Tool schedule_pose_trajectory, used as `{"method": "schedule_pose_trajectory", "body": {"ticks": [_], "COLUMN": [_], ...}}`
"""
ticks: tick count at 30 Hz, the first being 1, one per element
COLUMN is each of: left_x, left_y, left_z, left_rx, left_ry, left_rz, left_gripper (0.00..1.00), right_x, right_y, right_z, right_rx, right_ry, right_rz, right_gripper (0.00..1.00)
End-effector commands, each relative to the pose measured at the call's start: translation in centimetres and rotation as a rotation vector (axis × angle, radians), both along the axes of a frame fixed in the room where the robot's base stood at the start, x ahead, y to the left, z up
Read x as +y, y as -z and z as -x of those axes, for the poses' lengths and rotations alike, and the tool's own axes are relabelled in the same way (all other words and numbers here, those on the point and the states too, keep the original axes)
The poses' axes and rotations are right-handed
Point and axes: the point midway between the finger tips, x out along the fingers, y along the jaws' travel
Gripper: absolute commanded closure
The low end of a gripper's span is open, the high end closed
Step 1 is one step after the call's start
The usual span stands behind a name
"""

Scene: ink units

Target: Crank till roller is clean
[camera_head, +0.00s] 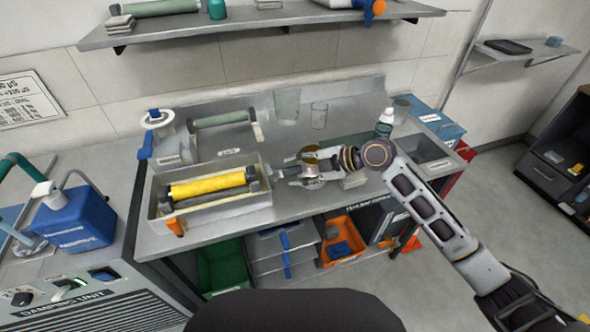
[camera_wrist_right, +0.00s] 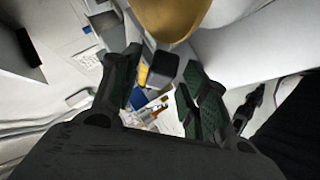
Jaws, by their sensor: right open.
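The yellow inked roller (camera_head: 208,185) lies in a grey metal tray unit (camera_head: 215,212) at the front left of the bench, with dark ends. My right gripper (camera_head: 298,168) is to the right of the tray, low over the bench, its fingers pointing left. In the right wrist view its two fingers (camera_wrist_right: 160,95) are apart. A dark block-like knob (camera_wrist_right: 162,70) shows between or just beyond them; I cannot tell if they touch it. A brass-coloured round thing (camera_wrist_right: 172,14) is close above it. No crank handle can be made out clearly in the head view. My left gripper is not in view.
A pale green roller (camera_head: 221,119) lies behind the tray. Clear beakers (camera_head: 287,105), a bottle (camera_head: 384,124) and a white-topped container (camera_head: 158,124) stand on the bench. A shelf (camera_head: 260,22) hangs above. The bench behind my gripper is mostly clear.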

Motion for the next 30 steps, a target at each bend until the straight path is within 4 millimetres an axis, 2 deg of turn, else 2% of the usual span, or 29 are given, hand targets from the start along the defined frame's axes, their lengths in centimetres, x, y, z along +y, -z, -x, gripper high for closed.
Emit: {"method": "schedule_pose_trajectory", "body": {"ticks": [6, 16, 27, 30], "left_x": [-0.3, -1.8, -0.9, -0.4], "left_y": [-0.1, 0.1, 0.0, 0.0], "left_z": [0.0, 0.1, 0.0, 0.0], "left_rx": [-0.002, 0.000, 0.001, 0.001], "left_ry": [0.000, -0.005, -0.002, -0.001], "left_rz": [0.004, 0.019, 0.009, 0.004], "left_gripper": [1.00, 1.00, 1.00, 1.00], "right_x": [1.0, 1.1, 1.0, 1.0], "right_y": [0.5, 0.6, 0.6, 0.7], "right_z": [-0.2, -0.3, -0.3, -0.3], "right_rx": [0.000, 0.000, 0.000, 0.000], "right_ry": [-0.002, -0.001, -0.001, -0.002], "right_rz": [0.000, 0.001, 0.001, 0.002], "right_gripper": [0.55, 0.55, 1.00, 1.00]}}
